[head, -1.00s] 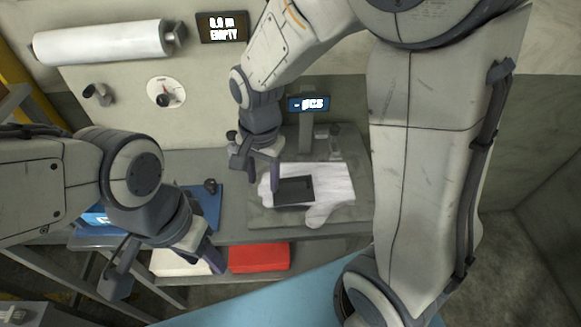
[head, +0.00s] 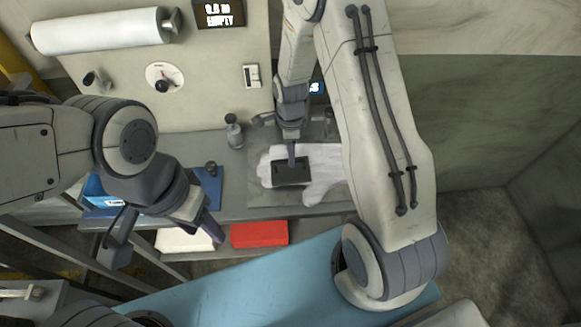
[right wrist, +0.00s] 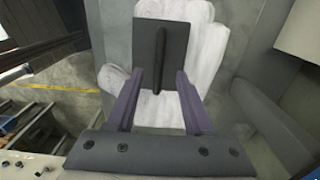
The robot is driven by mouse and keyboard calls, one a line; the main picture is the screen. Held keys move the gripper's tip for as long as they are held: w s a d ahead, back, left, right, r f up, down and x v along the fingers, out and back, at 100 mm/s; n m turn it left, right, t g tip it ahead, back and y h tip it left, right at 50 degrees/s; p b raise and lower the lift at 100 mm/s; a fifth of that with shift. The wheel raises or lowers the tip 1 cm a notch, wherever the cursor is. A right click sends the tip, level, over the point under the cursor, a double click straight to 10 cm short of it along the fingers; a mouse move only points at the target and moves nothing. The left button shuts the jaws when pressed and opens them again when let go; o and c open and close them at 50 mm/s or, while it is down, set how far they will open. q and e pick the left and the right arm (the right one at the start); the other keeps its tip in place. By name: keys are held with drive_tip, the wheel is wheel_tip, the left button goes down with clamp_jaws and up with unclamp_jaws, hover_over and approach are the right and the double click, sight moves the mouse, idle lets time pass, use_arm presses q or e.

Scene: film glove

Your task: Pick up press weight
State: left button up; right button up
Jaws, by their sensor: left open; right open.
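The press weight, a dark flat plate (head: 292,174) with a raised ridge handle, lies on a white glove (head: 322,165) on the grey bench. In the right wrist view the plate (right wrist: 178,42) lies flat on the glove (right wrist: 208,60), its ridge running lengthwise between my fingers. My right gripper (head: 291,152) is over the weight; in its wrist view the fingers (right wrist: 158,88) are open, one on either side of the ridge's near end. Whether they touch the plate I cannot tell. My left gripper (head: 165,236) is open and empty, in front of the bench at left.
A blue tray (head: 209,186) and a small dark bottle (head: 234,134) are left of the glove. A red box (head: 259,234) and a white stack (head: 184,241) sit on the shelf below. A white roll (head: 100,32) and display (head: 219,13) are on the back panel.

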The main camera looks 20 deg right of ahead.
wheel_tip(320, 180, down, 3)
drive_tip(key=shift+s+a+f+p, duration=0.1)
drive_tip(key=shift+a+p, duration=0.05)
drive_tip(key=shift+p, duration=0.65)
drive_tip(key=shift+f, duration=0.55)
drive_tip(key=shift+c, duration=0.3)
clamp_jaws()
